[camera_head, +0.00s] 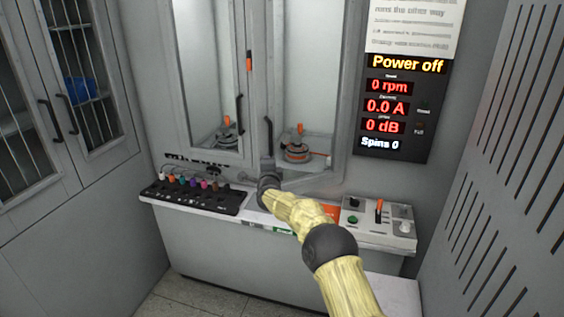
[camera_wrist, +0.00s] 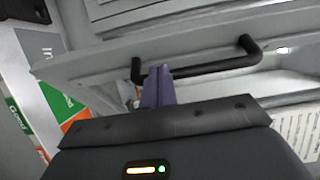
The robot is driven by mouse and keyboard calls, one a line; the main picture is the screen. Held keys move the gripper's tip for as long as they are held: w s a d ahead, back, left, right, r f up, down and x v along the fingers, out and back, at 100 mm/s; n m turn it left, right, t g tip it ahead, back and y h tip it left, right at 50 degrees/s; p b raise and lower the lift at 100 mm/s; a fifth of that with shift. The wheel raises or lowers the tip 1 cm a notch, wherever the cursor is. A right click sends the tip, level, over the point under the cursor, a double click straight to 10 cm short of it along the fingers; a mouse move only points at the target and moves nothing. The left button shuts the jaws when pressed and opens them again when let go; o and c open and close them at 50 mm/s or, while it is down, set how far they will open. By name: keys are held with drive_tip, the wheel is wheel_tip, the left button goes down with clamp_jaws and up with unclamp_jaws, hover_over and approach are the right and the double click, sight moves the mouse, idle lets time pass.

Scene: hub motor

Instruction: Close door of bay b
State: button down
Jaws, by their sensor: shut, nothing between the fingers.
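The cabinet has two glazed bay doors in the head view. The left door (camera_head: 243,120) looks flush in its frame. The right door (camera_head: 346,120) appears to stand ajar, its lower edge jutting out; I cannot read which is bay b. The right door's black handle (camera_head: 268,134) also shows in the wrist view (camera_wrist: 215,69). My gripper (camera_head: 266,166) is low in front of the right door, just below its handle. In the wrist view its purple fingers (camera_wrist: 158,86) are shut and empty, close by one end of the handle; I cannot tell whether they touch.
A shelf below bears a black tray (camera_head: 195,198) with several coloured knobs and a control box (camera_head: 380,222) with an orange lever. Motors stand behind both glazed doors. A display (camera_head: 400,105) reads "Power off". A slatted panel (camera_head: 500,160) stands at right, another cabinet (camera_head: 75,90) at left.

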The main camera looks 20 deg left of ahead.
drive_tip(key=shift+w+a, duration=0.45)
drive_tip(key=shift+a, duration=0.1)
idle(0.4)
